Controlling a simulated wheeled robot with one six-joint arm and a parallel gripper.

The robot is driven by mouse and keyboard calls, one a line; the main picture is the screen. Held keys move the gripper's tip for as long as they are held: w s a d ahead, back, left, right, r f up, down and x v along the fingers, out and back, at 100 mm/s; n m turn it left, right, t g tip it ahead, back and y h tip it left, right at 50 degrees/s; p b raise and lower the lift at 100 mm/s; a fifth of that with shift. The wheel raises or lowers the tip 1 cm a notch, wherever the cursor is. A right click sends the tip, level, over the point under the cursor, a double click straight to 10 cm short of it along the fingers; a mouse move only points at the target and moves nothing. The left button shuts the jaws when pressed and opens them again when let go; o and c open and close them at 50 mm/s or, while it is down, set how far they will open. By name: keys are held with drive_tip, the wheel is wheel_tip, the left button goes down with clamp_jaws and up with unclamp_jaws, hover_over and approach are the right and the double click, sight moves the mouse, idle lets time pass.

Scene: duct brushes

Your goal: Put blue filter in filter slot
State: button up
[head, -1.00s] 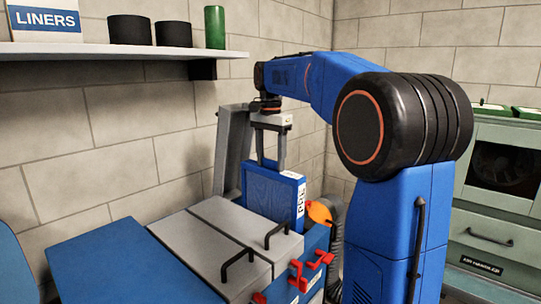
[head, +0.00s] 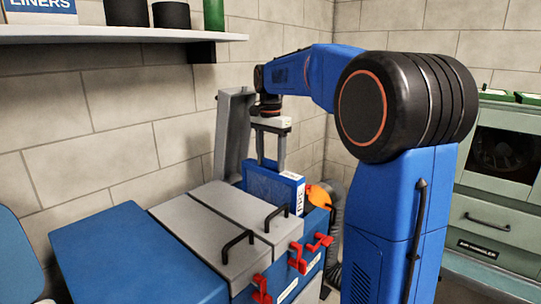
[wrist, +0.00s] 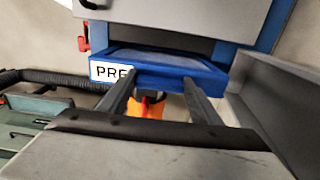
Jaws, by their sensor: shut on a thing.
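The blue filter (head: 270,184) stands upright at the far end of the blue housing (head: 120,250), behind its grey lids (head: 215,222). Its lower part is hidden by the lids, and its white label faces right. My gripper (head: 270,164) is above it, fingers pointing down, shut on its top edge. In the wrist view the filter (wrist: 160,68) shows its blue frame and a label reading "PRE", with my gripper's fingers (wrist: 155,90) reaching to it. The filter slot's mouth is hidden in the head view, so how deep the filter sits cannot be told.
A grey upright panel (head: 232,135) stands close left of my gripper. An orange part (head: 320,196) and a dark hose (head: 338,230) are to the filter's right. Red latches (head: 297,258) line the housing's side. A shelf (head: 120,36) is on the wall.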

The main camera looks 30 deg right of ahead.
drive_tip(key=shift+f, duration=6.15)
drive_tip(key=o, duration=1.6)
drive_tip(key=shift+o, duration=0.2)
wheel_tip(320, 180, up, 22)
hover_over(270, 192)
drive_tip(key=w+d, duration=0.1)
drive_tip(key=w, duration=0.1)
drive_tip(key=shift+r, duration=0.15)
